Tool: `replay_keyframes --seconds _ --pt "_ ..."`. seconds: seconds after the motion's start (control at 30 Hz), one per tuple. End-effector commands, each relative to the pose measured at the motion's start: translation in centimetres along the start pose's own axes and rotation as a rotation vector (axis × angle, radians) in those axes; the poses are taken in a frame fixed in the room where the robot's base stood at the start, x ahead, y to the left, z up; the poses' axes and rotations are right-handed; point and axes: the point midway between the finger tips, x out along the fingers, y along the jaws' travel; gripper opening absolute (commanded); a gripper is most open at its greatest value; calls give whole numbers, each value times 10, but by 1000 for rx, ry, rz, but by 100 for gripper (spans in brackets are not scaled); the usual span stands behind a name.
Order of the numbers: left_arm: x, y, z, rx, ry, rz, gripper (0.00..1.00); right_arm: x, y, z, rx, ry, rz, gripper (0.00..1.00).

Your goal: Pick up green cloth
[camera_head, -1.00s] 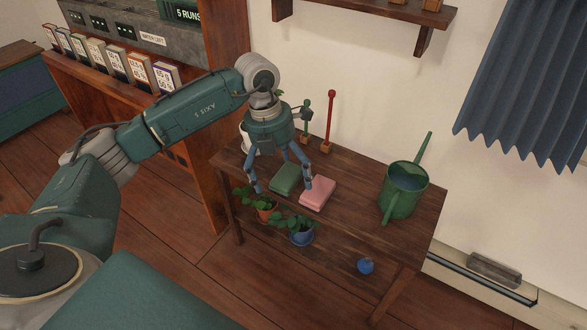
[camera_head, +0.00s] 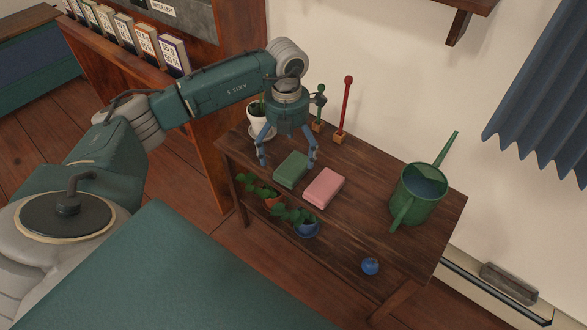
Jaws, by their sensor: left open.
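A folded green cloth (camera_head: 291,170) lies on the top of the wooden shelf table (camera_head: 345,223), toward its left end. A folded pink cloth (camera_head: 324,188) lies just to its right. My left gripper (camera_head: 287,163) is open above the table, its fingers pointing down. One finger shows to the left of the green cloth and one near its far right corner. I cannot tell whether they touch the cloth or the table. My right gripper is not in view.
A green watering can (camera_head: 418,194) stands on the table's right part. A red post (camera_head: 344,106), a green post (camera_head: 319,108) and a white pot (camera_head: 259,126) stand at the back left.

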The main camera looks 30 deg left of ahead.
Motion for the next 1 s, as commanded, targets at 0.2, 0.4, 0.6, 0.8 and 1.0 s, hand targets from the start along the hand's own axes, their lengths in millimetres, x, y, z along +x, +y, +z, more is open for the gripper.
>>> replay_keyframes --seconds 0.2,0.4,0.6,0.8,1.0 --pt "33 -3 3 -1 3 -1 97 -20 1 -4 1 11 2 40" --pt "38 -3 4 0 0 -1 97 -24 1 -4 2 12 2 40" --pt "38 -3 4 0 1 -1 79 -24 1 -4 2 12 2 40" --pt "38 -3 4 0 1 -1 50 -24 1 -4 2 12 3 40" --pt "37 -3 4 0 1 -1 50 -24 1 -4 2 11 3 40"
